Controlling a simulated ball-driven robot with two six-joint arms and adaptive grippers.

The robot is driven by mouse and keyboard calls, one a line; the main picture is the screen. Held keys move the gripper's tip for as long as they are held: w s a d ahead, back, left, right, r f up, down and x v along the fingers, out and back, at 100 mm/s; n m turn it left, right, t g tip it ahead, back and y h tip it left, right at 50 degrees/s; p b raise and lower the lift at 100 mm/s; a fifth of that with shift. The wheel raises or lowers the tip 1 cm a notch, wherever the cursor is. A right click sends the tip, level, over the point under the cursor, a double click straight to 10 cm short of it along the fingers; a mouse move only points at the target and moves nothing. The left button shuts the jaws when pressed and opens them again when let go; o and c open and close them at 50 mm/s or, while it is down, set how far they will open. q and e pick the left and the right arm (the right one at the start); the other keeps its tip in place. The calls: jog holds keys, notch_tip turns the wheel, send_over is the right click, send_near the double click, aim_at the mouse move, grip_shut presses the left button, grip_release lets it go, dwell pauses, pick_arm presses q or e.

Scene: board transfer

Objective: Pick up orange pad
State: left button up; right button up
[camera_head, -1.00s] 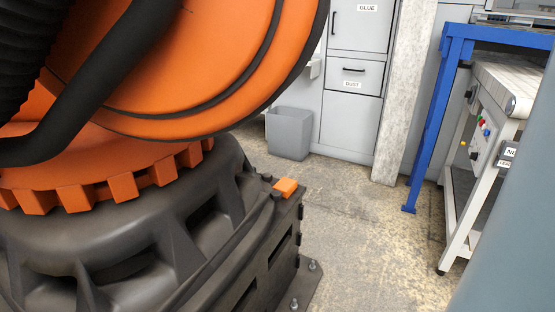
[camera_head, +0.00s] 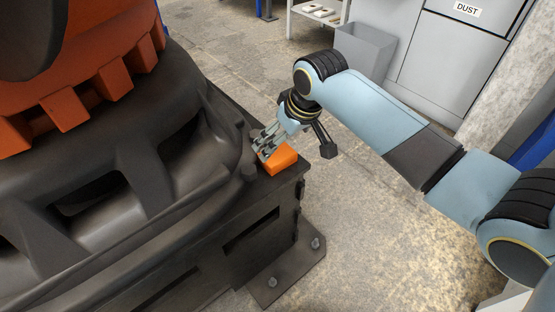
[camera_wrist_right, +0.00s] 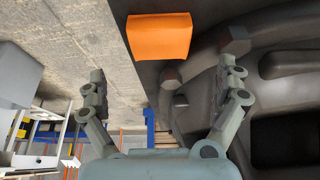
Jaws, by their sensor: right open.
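The orange pad (camera_head: 279,159) is a small block lying on the dark corner ledge of the big machine base. My right gripper (camera_head: 264,147) is right above and beside it in the head view, its fingers partly covering the pad's left side. In the right wrist view the pad (camera_wrist_right: 160,37) shows whole, beyond the two spread fingers of the right gripper (camera_wrist_right: 164,88). The right gripper is open with nothing between its fingers. I cannot tell whether a finger touches the pad. My left gripper is not in view.
The dark machine base (camera_head: 150,190) with its bulky ribs fills the left side. A bolted foot (camera_head: 285,270) juts out at floor level. A grey bin (camera_head: 365,50) and grey cabinet (camera_head: 450,55) stand behind. The concrete floor (camera_head: 400,240) at right is clear.

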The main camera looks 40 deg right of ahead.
aim_at(277, 153)
jog(key=shift+x, duration=0.8)
jog(key=shift+w+f, duration=0.1)
jog(key=shift+f, duration=0.1)
jog(key=shift+b+x, duration=0.9)
jog(key=shift+x, duration=0.2)
jog(key=b+x, duration=0.1)
jog(key=x, duration=0.1)
jog(key=shift+f, duration=0.3)
jog(key=shift+w+f, duration=0.1)
jog(key=shift+f, duration=0.1)
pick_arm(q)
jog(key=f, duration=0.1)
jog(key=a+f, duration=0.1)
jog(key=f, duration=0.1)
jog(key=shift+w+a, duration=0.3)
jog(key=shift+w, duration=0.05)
pick_arm(e)
jog(key=shift+r, duration=0.1)
jog(key=shift+c, duration=0.3)
jog(key=c, duration=0.8)
jog(key=shift+c, duration=0.2)
